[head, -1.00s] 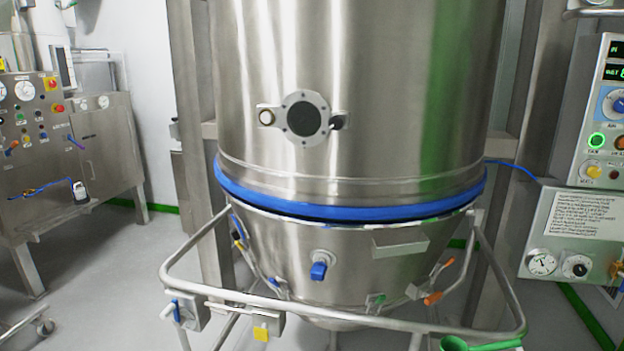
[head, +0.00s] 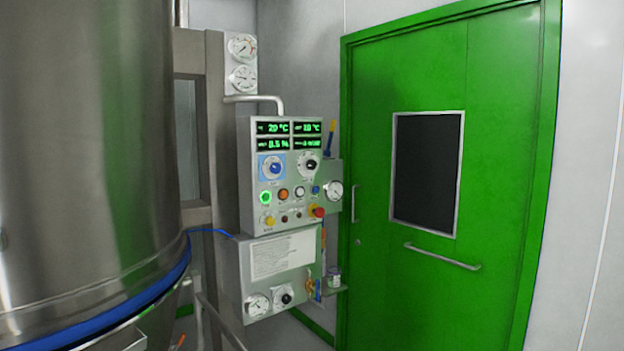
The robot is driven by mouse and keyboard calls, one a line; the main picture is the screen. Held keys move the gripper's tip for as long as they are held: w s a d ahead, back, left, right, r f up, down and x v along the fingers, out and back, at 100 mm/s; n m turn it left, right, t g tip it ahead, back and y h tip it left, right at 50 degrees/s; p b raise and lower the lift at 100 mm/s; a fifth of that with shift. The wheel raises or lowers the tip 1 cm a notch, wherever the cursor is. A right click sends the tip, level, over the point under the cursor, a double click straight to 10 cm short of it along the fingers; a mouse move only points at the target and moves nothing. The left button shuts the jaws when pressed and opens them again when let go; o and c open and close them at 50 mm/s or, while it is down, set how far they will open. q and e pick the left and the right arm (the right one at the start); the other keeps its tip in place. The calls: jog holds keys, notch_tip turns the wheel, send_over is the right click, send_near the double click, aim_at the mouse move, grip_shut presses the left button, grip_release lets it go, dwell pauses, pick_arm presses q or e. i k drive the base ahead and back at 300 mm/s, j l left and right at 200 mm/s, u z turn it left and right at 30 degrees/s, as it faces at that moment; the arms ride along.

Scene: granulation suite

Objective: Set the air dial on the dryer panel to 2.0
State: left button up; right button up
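The dryer panel (head: 245,200) is a grey box on the wall beside the steel dryer. It has green-lit displays (head: 289,135) at its top. Below them are a round knob on a blue plate (head: 271,167) at left and a dark knob with a white scale (head: 307,165) at right. A lower box (head: 247,262) carries a gauge (head: 257,305) and a small black knob (head: 284,294). The labels and scale settings are too small to read, so I cannot tell which knob is the air dial. Neither of my grippers is in view.
The large steel dryer (head: 85,130) with a blue ring (head: 120,303) fills the left. A metal rail (head: 215,320) runs beneath it. A green door (head: 500,150) with a handle (head: 442,257) stands right of the panel. Two gauges (head: 242,62) hang above the panel.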

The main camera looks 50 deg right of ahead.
aim_at(275, 168)
jog(key=z, duration=1.4)
jog(key=u, duration=0.35)
jog(key=i+l+u, duration=0.25)
jog(key=u, duration=0.25)
jog(key=i+l+u, duration=0.15)
jog(key=l+u, duration=0.3)
jog(key=i+l+u, duration=0.2)
jog(key=l, duration=0.4)
jog(key=l+u, duration=0.15)
jog(key=l, duration=0.4)
jog(key=i+l, duration=0.1)
jog(key=l, duration=0.45)
jog(key=i+l+u, duration=0.1)
jog(key=l, duration=0.45)
